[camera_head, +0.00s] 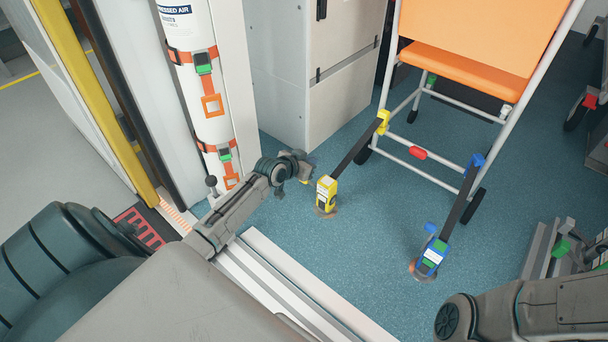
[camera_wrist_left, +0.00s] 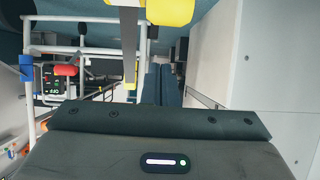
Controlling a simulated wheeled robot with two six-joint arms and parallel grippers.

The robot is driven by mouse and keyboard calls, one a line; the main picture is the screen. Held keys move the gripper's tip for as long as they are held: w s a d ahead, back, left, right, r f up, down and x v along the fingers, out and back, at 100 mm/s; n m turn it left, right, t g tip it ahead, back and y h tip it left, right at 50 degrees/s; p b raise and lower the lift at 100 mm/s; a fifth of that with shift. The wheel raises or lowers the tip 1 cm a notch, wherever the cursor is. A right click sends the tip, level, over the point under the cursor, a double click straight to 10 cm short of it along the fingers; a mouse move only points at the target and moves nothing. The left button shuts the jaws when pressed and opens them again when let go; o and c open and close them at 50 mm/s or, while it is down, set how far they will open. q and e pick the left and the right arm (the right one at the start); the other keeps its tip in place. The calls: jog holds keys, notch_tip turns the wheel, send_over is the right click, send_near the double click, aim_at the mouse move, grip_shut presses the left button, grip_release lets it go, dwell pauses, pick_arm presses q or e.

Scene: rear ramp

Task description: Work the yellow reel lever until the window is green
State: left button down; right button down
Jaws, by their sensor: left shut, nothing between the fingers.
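The yellow reel (camera_head: 327,193) stands on the blue floor, with a dark strap (camera_head: 355,148) running up to a yellow fitting (camera_head: 382,122) on the orange chair's frame. It has a pale label on its face; I cannot make out its lever or window colour. My left gripper (camera_head: 306,173) is shut and empty, just left of and behind the reel's top; I cannot tell whether it touches. In the left wrist view, a yellow part (camera_wrist_left: 170,11) shows at the top edge, cut off by the frame. My right arm enters at lower right; its gripper is out of view.
A blue reel (camera_head: 431,257) with green patches stands to the right, its strap rising to the orange chair (camera_head: 470,70). A white cabinet (camera_head: 310,80) and compressed-air cylinder (camera_head: 200,70) stand behind and left. Floor between the reels is clear.

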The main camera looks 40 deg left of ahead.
aim_at(310, 183)
pick_arm(q)
jog(key=s+f+b, duration=0.1)
jog(key=s+f, duration=0.1)
jog(key=s, duration=0.1)
jog(key=shift+a+f, duration=0.15)
jog(key=shift+f, duration=0.2)
jog(key=shift+s+f+p, duration=0.25)
jog(key=shift+s+p, duration=0.2)
jog(key=shift+s, duration=0.15)
jog(key=shift+s+f, duration=0.2)
jog(key=shift+f, duration=0.1)
jog(key=shift+w, duration=0.1)
